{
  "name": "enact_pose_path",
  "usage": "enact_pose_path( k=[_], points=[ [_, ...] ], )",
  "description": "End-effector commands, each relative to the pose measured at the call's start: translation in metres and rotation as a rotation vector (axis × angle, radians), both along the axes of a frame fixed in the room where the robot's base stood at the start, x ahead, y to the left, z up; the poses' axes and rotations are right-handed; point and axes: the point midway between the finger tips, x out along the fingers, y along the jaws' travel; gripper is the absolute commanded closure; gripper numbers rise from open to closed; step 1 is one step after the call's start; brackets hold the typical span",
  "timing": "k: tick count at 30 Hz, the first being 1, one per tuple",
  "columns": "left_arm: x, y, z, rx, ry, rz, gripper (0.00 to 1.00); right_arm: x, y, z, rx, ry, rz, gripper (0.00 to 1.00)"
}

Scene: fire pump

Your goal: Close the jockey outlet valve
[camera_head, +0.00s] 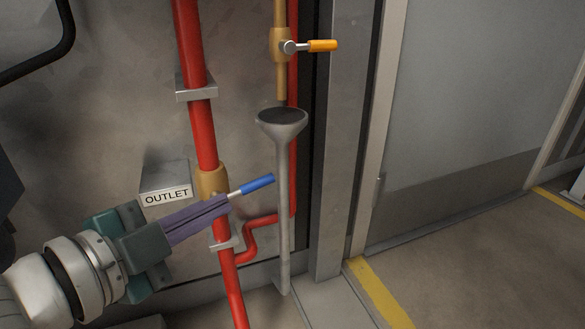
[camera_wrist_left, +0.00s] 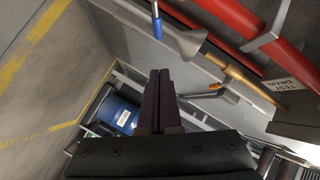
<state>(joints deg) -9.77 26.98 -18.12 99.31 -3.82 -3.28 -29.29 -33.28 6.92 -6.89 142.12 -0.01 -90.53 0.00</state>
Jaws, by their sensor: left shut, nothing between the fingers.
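The outlet valve has a brass body (camera_head: 212,181) on the red vertical pipe, beside a box labelled OUTLET (camera_head: 167,195). Its blue handle (camera_head: 258,184) points right and slightly up, across the pipe. The handle also shows at the top of the left wrist view (camera_wrist_left: 157,22). My left gripper (camera_head: 226,203) has its purple fingers shut and empty. In the head view the tips overlap the pipe just under the handle's metal stem; I cannot tell whether they touch it. In the left wrist view the fingers (camera_wrist_left: 160,77) point towards the handle, with a gap visible. My right gripper is not in view.
A grey funnel (camera_head: 283,125) on a vertical pipe stands just right of the blue handle. Above it is a brass valve with an orange handle (camera_head: 322,46). A grey post (camera_head: 344,150) and door (camera_head: 470,110) are at the right.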

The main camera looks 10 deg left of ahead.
Motion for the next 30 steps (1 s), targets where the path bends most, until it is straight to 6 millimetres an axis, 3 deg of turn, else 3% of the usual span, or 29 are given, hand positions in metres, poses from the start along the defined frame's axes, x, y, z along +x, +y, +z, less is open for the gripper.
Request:
enact_pose_path(
  k=[1, 10, 15, 30],
  points=[
    [0.011, -0.003, -0.007, -0.001, -0.006, 0.000, 1.00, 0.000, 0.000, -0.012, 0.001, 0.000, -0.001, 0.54],
    [0.067, -0.023, -0.020, -0.001, -0.004, 0.001, 1.00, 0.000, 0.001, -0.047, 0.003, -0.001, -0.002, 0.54],
    [0.086, -0.014, -0.034, 0.002, -0.001, 0.001, 1.00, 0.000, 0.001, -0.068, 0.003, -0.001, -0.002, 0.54],
    [0.097, -0.009, -0.037, -0.001, 0.002, 0.001, 1.00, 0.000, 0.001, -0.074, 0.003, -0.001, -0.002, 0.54]
  ],
)
